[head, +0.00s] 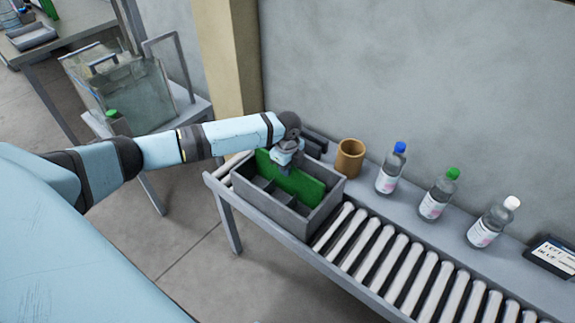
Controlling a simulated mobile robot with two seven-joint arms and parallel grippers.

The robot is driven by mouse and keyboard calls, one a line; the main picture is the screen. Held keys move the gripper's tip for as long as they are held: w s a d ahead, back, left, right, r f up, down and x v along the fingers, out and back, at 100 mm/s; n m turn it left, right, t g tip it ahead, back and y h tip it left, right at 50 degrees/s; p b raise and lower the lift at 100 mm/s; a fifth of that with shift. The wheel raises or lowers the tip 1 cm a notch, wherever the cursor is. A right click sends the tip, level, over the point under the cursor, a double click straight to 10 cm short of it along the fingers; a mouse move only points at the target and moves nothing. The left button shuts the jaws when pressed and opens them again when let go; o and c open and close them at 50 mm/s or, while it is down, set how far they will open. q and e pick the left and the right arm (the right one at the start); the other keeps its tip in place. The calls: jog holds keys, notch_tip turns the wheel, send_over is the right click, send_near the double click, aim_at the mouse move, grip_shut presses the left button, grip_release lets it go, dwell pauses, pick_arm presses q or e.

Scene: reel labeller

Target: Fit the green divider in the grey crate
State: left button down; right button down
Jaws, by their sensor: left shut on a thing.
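The green divider (302,187) is a flat green panel. It stands on edge, slightly tilted in the picture, inside or just above the grey crate (262,207). Its lower edge is hidden, so I cannot tell whether it is seated. The crate sits at the left end of the roller conveyor and shows several grey compartments in front of the panel. My left gripper (286,170) reaches over the crate from the left and is shut on the divider near its upper edge. The fingertips are small and partly hidden. My right gripper is not in view.
A tan cup (349,158) stands behind the crate's right end. Bottles with blue (391,168), green (439,194) and white (493,222) caps stand along the back ledge, with a dark label display (552,255) at far right. The rollers (385,262) right of the crate are clear.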

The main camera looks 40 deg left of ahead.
pick_arm(q)
jog(key=shift+f, duration=0.45)
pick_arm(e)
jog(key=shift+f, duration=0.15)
pick_arm(q)
jog(key=c, duration=1.1)
grip_release()
notch_tip(320, 180, up, 3)
jog(key=shift+w, duration=0.1)
notch_tip(320, 180, up, 11)
jog(key=p, duration=0.1)
jog(key=shift+p, duration=0.35)
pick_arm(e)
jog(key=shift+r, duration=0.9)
